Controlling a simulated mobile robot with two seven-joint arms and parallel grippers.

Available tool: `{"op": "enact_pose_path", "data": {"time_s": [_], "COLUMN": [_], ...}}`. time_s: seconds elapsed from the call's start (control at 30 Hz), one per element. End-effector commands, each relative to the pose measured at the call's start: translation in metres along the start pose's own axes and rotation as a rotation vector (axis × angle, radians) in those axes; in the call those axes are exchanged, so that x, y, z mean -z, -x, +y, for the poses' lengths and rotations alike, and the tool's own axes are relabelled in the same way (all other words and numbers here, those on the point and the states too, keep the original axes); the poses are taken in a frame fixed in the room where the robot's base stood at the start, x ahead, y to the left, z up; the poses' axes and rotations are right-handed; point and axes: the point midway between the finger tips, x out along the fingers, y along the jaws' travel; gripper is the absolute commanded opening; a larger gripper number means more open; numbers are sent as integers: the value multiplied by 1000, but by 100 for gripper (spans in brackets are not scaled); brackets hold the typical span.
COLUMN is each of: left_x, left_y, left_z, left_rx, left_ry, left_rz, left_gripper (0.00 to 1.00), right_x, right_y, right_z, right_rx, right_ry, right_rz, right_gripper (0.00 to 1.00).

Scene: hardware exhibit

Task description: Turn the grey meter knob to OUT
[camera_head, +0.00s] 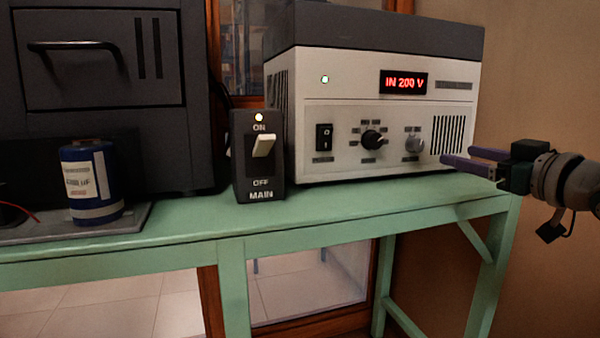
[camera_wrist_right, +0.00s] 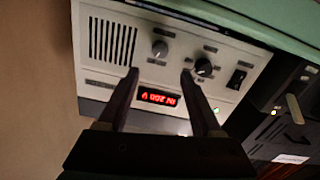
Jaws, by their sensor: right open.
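The grey meter knob (camera_head: 414,144) is on the right of the power supply's (camera_head: 320,165) white front panel, left of the vent slots. It also shows in the right wrist view (camera_wrist_right: 160,49), above and between my fingers. The black knob (camera_head: 373,138) sits to its left. The red display (camera_head: 404,83) reads "IN 200 V". My right gripper (camera_head: 458,158) is open and empty, to the right of the grey knob and apart from it. In the right wrist view its two fingers (camera_wrist_right: 160,85) point toward the panel. My left gripper is not in view.
A black MAIN switch box (camera_head: 258,190) with a lit lamp stands left of the supply on the green table (camera_head: 330,204). A blue capacitor (camera_head: 92,180) stands on a grey tray (camera_head: 75,234) at left. A dark cabinet (camera_head: 165,150) stands behind it. The table front is clear.

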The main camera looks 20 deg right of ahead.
Motion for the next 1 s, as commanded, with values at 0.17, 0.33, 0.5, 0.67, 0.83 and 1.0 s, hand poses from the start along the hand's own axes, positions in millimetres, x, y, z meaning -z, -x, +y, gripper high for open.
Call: {"op": "enact_pose_path", "data": {"time_s": [0.17, 0.33, 0.5, 0.67, 0.83, 1.0], "left_x": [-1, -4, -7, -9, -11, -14], "left_y": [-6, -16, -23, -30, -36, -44], "left_z": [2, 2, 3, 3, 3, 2], "left_rx": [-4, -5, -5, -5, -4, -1], "left_ry": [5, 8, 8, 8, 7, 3], "left_rz": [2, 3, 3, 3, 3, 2], "left_gripper": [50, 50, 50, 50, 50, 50], "right_x": [0, 0, 0, 0, 0, -2], "right_y": [-8, -25, -42, -57, -72, -86], "right_z": [1, 1, 0, 0, 0, -1], "right_rx": [0, -2, -1, -2, -2, -1], "right_ry": [-2, 1, -2, -2, -1, -4], "right_rz": [8, 9, 7, 7, 6, 4], "right_gripper": [66, 66, 66, 66, 66, 66]}}
